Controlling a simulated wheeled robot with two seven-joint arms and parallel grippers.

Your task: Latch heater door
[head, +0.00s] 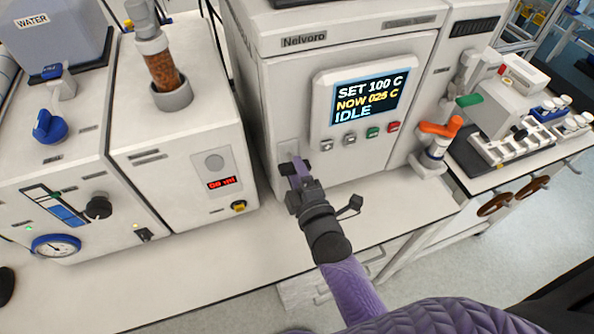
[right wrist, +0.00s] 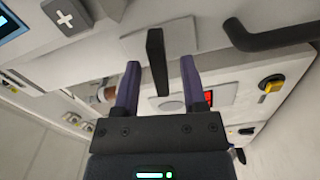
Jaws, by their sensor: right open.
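The heater (head: 300,68), a white box marked Nelvoro, stands in the middle of the head view. Its front door (head: 360,165) carries a screen (head: 366,100) reading SET 100 C, NOW 025 C, IDLE. The door looks flush with the body. My right gripper (head: 294,168) is at the door's lower left, with its purple fingers apart. In the right wrist view, a black latch lever (right wrist: 156,60) on a grey plate stands between the open fingers (right wrist: 158,82), with gaps on both sides. The gripper partly hides the latch area in the head view. My left gripper is not seen.
A white machine with a red display (head: 222,183) stands left of the heater. A valve with an orange handle (head: 440,128) is to the right. A black bent handle (right wrist: 265,38) shows beside the lever in the right wrist view. The bench (head: 190,270) in front is clear.

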